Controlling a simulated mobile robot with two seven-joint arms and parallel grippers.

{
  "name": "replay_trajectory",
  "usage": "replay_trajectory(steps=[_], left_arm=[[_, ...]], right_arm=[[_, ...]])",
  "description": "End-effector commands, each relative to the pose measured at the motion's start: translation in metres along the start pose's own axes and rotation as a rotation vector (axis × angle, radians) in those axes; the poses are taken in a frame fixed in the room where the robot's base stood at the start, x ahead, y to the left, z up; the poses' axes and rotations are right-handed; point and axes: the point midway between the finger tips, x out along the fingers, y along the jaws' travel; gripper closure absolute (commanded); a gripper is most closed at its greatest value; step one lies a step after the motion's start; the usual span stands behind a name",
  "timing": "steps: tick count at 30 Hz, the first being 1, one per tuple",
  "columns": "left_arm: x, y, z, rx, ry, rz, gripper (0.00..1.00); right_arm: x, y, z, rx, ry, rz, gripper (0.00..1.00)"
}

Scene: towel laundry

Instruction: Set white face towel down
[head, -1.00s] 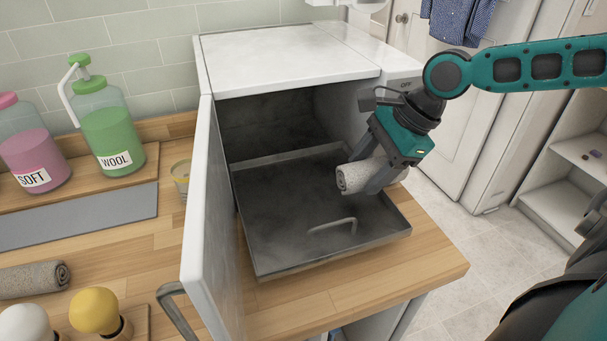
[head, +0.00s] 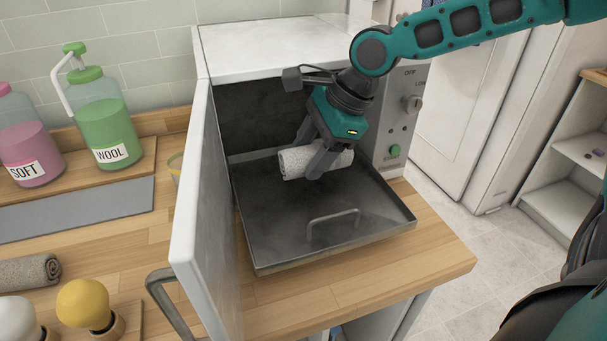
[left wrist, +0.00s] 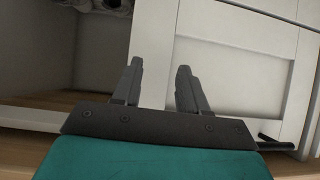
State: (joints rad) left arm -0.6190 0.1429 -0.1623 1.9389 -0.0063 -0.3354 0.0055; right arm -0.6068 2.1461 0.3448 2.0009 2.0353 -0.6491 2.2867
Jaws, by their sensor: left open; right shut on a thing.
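The white face towel (head: 298,162) is rolled up, with its spiral end facing left in the head view. My right gripper (head: 318,170) is shut around the middle of the roll. The towel is over the back part of a dark metal tray (head: 270,226) that sticks out of the open white cabinet (head: 290,48). I cannot tell whether the towel touches the tray floor. My left gripper (left wrist: 158,85) is open and empty in the left wrist view, in front of a white panelled door (left wrist: 240,65). It is not in the head view.
The cabinet's open door (head: 200,215) stands left of the tray. A grey rolled towel (head: 28,272), yellow and white knobs, and green (head: 103,125) and pink (head: 28,140) bottles are on the left counter. The front of the tray is bare except for its handle (head: 333,221).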

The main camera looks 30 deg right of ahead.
Motion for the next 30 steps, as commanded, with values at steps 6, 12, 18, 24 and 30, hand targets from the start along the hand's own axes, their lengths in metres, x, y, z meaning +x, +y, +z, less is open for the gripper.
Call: replay_trajectory(steps=[6,12,18,24,30], left_arm=[[0.005,0.000,0.009,0.000,-0.002,0.000,0.57],[0.019,0.001,0.033,-0.001,-0.007,0.001,0.57],[0.022,0.005,0.038,-0.004,-0.017,0.009,0.57],[0.021,0.007,0.033,-0.004,-0.008,0.013,0.57],[0.022,0.007,0.033,-0.005,-0.006,0.013,0.57]], right_arm=[[0.009,-0.006,0.010,-0.001,0.000,0.001,0.73],[0.032,0.001,0.000,0.002,-0.001,0.001,0.73],[0.038,0.002,-0.003,0.001,-0.001,-0.001,0.73],[0.037,0.002,-0.002,0.002,-0.001,0.000,0.73],[0.039,0.003,-0.003,0.002,0.000,0.000,0.34]])
